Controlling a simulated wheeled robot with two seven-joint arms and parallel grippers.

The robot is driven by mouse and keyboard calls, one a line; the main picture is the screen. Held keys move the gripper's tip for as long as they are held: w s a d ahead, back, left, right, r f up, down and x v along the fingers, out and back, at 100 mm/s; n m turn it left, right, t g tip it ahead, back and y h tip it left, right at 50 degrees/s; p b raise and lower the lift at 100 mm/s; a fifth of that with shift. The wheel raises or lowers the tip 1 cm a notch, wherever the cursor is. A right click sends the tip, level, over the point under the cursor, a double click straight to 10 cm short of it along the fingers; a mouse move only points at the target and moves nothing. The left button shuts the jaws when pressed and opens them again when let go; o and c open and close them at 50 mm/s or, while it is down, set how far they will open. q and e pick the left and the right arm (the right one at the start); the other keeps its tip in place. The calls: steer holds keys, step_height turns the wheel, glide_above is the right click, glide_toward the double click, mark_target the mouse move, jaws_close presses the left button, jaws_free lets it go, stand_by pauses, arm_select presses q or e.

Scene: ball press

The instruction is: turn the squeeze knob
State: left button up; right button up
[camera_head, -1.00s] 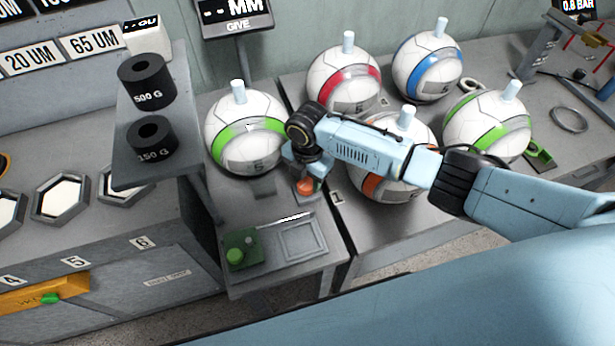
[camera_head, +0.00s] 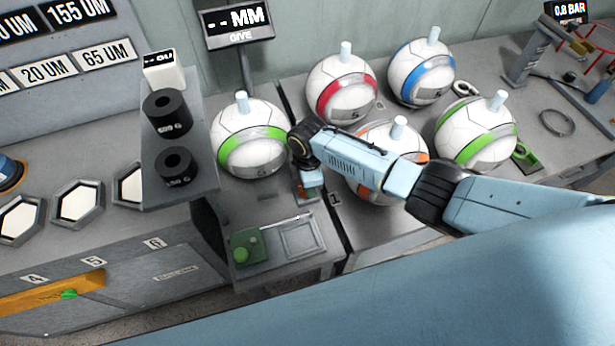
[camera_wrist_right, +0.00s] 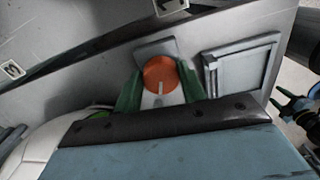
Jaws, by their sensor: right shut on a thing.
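The squeeze knob is an orange-red round knob with a white line (camera_wrist_right: 160,75), seen in the right wrist view between the green fingers of my right gripper (camera_wrist_right: 160,92). The fingers stand at both sides of it, shut on it. In the head view my right gripper (camera_head: 308,196) points down at the small press table, in front of the white ball with a green band (camera_head: 249,136). The knob is mostly hidden there by the gripper. A display reading "-- MM GIVE" (camera_head: 238,22) stands behind that ball.
A green block with a round green button (camera_head: 242,254) and a square frame (camera_head: 298,238) lie in front of the gripper. More balls, banded red (camera_head: 341,90), blue (camera_head: 421,73), orange (camera_head: 385,160) and green (camera_head: 476,133), stand to the right. Black weights (camera_head: 168,112) sit on a shelf at left.

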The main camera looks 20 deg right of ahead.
steer(key=shift+r+m+p, duration=0.1)
steer(key=shift+m+p, duration=0.5)
steer(key=shift+m, duration=0.7)
steer(key=o, duration=1)
steer(key=shift+c, duration=0.2)
step_height(320, 180, up, 13)
steer(key=p, duration=0.3)
steer(key=shift+r, duration=0.15)
